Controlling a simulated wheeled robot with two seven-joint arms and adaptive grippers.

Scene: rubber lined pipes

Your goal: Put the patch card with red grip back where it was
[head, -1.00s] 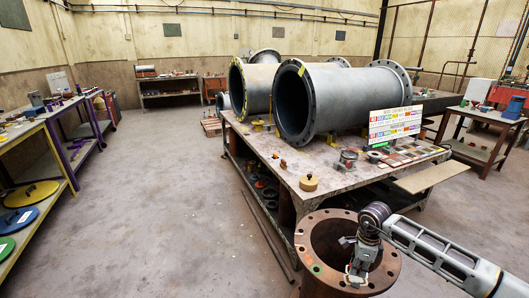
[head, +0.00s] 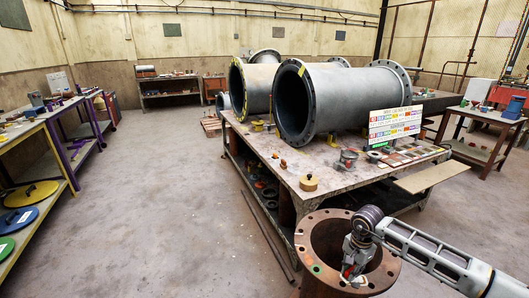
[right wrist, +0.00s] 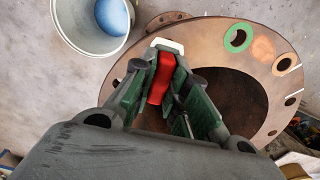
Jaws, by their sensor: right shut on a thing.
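My right gripper (head: 350,274) is shut on the patch card's red grip (right wrist: 162,78). In the right wrist view the red grip sits between the dark green fingers, with a pale edge (right wrist: 168,45) just beyond it. Most of the card is hidden by the fingers. The gripper is over the open top of a rusty flanged pipe (head: 314,240), near its rim. In the right wrist view the flange (right wrist: 225,50) lies below and around the fingers; I cannot tell whether the card touches it. My left gripper is out of view.
The workbench (head: 290,170) behind holds large pipes (head: 345,95), a colour-coded board (head: 394,125) and several flat samples (head: 405,152).

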